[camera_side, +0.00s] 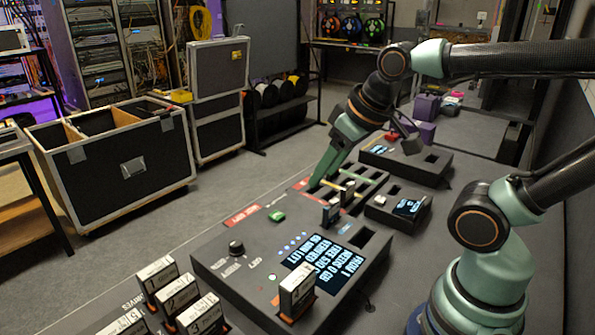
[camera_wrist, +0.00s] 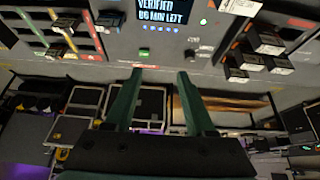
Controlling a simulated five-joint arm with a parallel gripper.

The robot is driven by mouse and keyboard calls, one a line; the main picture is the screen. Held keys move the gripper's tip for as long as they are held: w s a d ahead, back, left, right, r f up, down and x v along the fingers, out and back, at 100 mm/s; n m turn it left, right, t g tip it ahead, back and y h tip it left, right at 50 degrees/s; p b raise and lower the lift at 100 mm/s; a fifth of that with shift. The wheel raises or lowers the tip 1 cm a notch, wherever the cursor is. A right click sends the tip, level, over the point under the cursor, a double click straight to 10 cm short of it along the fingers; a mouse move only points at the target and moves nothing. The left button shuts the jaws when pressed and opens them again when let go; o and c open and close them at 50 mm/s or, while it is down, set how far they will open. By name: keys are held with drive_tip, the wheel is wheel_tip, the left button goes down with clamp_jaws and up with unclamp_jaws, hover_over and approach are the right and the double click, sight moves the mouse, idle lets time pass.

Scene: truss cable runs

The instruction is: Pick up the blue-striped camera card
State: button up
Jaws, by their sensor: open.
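My gripper (camera_side: 320,183) is open, its green fingers angled down over the far side of the desk beside the colour-striped card rack (camera_side: 368,181). In the wrist view the fingers (camera_wrist: 160,72) are spread with nothing between them.
A black console with a lit screen (camera_side: 318,268) stands in front of the rack, with a labelled block (camera_side: 297,291) upright in it. Several numbered drives (camera_side: 157,274) stand at the front left. A smaller device with a screen (camera_side: 408,207) sits right of the rack.

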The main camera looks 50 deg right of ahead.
drive_tip(key=d+n, duration=0.1)
drive_tip(key=n, duration=0.1)
drive_tip(key=n+g, duration=0.6)
drive_tip(key=n, duration=1)
hover_over(332, 203)
drive_tip(key=d, duration=0.1)
wheel_tip(332, 203, down, 6)
drive_tip(key=f, duration=0.6)
drive_tip(key=shift+w+d+f, duration=0.1)
drive_tip(key=shift+w+d, duration=0.1)
drive_tip(key=shift+w, duration=0.1)
drive_tip(key=shift+a+f, duration=0.15)
drive_tip(key=shift+f, duration=1.25)
drive_tip(key=shift+a+f, duration=0.15)
drive_tip(key=shift+f, duration=1.2)
clamp_jaws()
